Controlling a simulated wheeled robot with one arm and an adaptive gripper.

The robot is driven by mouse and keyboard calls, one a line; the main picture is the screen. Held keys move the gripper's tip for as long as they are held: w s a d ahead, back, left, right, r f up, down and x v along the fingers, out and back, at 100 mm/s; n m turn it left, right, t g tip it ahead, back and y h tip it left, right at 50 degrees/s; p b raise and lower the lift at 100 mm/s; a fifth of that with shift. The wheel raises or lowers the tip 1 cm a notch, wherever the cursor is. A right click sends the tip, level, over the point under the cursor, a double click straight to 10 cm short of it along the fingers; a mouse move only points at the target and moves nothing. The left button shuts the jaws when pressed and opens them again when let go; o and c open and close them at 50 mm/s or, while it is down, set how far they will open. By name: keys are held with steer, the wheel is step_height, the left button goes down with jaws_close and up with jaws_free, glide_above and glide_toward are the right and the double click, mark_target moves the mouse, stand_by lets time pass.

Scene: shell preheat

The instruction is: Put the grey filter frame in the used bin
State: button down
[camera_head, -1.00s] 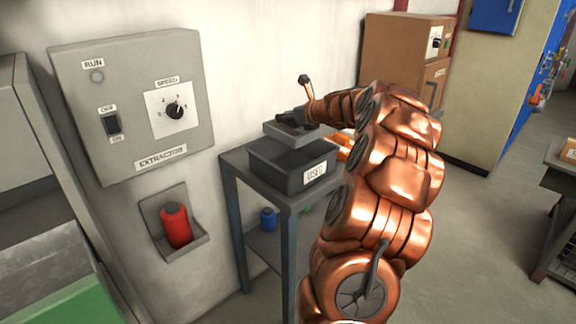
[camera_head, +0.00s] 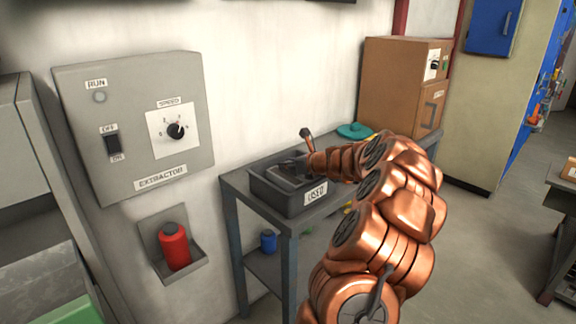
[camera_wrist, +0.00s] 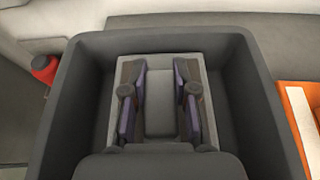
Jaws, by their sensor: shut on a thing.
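The dark grey used bin (camera_head: 312,198), with a white USED label on its front, stands on a grey shelf table. The grey filter frame (camera_wrist: 158,70) lies inside the bin's walls in the wrist view, with the bin rim (camera_wrist: 75,100) around it. My gripper (camera_wrist: 160,105) is shut on the frame's raised middle part, one finger on each side. In the head view my gripper (camera_head: 290,172) reaches down into the bin from the right. Whether the frame touches the bin floor cannot be told.
An orange thing with a white stripe (camera_wrist: 300,115) lies right of the bin. A teal round thing (camera_head: 355,131) sits farther back on the table. The extractor panel (camera_head: 135,125) and a red bottle (camera_head: 174,246) in a wall holder are on the left.

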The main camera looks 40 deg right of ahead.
steer(key=shift+f, duration=0.4)
steer(key=shift+a+f, duration=0.1)
steer(key=shift+f, duration=0.15)
steer(key=c, duration=1)
jaws_free()
steer(key=shift+f, duration=0.2)
steer(key=shift+c, duration=0.2)
steer(key=shift+o, duration=0.7)
steer(key=shift+f, duration=0.15)
steer(key=shift+a, duration=0.1)
steer(key=shift+r, duration=0.55)
steer(key=r+v, duration=0.1)
steer(key=v, duration=1.1)
